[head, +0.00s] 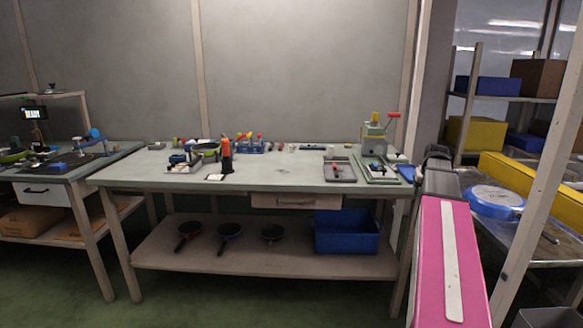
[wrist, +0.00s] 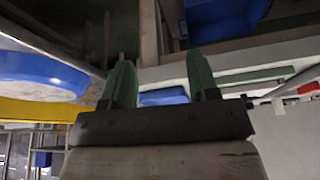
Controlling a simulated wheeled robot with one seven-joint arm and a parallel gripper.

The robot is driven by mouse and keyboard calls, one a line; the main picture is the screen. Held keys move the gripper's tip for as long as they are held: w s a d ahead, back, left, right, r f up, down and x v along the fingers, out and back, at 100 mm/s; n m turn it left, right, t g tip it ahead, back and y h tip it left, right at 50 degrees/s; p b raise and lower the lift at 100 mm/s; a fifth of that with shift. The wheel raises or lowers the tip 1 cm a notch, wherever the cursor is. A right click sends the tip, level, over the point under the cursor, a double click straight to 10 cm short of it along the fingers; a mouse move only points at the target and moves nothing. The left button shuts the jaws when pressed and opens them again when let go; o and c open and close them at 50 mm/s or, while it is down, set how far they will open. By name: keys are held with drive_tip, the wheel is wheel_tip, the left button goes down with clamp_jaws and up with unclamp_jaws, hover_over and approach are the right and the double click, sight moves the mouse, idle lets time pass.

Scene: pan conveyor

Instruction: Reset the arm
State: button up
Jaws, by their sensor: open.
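My gripper (wrist: 162,85) shows in the wrist view with its two green fingers apart and nothing between them. In the head view my pink arm stands at the lower right, in front of the right end of the workbench (head: 292,180); the fingers cannot be made out there. A blue pan (head: 494,201) lies on the table at the right, beside my arm. A large blue round shape, probably the same pan (wrist: 40,76), fills the left of the wrist view.
The workbench carries tools, trays and a green press (head: 374,138). Pans and a blue bin (head: 346,232) sit on its lower shelf. A rack with boxes (head: 470,133) stands at the right, behind a slanted post (head: 540,160). The green floor in front is clear.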

drive_tip(key=s+a+f+g, duration=0.1)
drive_tip(key=s+a+f, duration=0.5)
drive_tip(key=a+f, duration=0.3)
drive_tip(key=s+a+f+n+g, duration=0.1)
drive_tip(key=s+a+f, duration=0.5)
drive_tip(key=a+f, duration=0.4)
drive_tip(key=s+a+f+n+g, duration=0.1)
drive_tip(key=s+a+f+g, duration=0.1)
drive_tip(key=s+a+f, duration=0.5)
drive_tip(key=a+f, duration=0.2)
drive_tip(key=a, duration=0.3)
drive_tip(key=shift+a+f+y, duration=0.15)
drive_tip(key=shift+a+y, duration=0.15)
drive_tip(key=shift+y, duration=0.1)
